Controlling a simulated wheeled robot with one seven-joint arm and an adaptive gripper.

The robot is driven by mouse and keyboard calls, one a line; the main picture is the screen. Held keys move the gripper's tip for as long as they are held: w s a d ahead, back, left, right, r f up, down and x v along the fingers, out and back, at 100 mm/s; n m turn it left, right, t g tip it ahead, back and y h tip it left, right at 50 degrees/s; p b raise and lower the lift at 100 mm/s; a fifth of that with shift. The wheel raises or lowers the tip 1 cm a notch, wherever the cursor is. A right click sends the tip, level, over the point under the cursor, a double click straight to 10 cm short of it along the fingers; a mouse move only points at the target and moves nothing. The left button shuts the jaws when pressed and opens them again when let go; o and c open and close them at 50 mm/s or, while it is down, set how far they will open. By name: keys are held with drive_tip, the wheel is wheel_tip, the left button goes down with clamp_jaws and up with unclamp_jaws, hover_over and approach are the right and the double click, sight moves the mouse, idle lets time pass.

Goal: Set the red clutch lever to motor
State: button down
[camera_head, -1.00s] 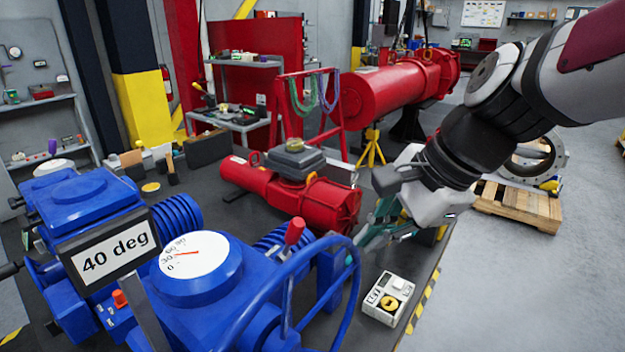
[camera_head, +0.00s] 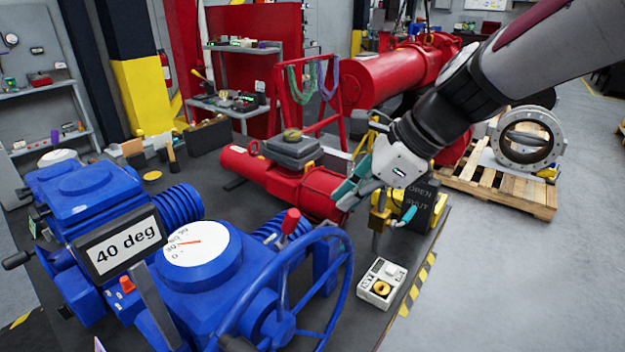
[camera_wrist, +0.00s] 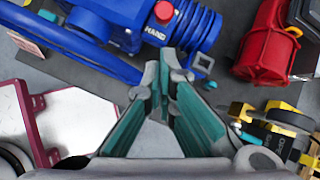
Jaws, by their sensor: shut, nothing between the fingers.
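The clutch lever, with its red knob (camera_head: 291,221), stands on the blue valve actuator (camera_head: 205,270) behind the handwheel (camera_head: 335,285). A red knob, probably the same one, shows at the top of the wrist view (camera_wrist: 163,12), above a label reading "HAND" (camera_wrist: 155,33). My gripper (camera_head: 346,197) is to the right of the lever and apart from it. Its teal fingers point down and left, shut and empty. In the wrist view my fingertips (camera_wrist: 166,66) lie below the knob in the picture. Most of the lever shaft is hidden by the wheel.
A plate reading "40 deg" (camera_head: 123,247) and a dial (camera_head: 194,243) are on the actuator. A small orange-red knob (camera_head: 127,285) is below the plate. A red cylinder (camera_head: 290,187) lies behind the lever. A white boxed device (camera_head: 382,284) stands right of the wheel.

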sight(287, 228)
drive_tip(key=x, duration=1)
drive_tip(key=shift+b, duration=0.35)
drive_tip(key=shift+r+p, duration=0.1)
drive_tip(key=shift+p, duration=0.2)
drive_tip(key=shift+a+r+p, duration=0.15)
drive_tip(key=shift+r+p, duration=0.05)
drive_tip(key=shift+p, duration=0.25)
drive_tip(key=shift+w, duration=0.15)
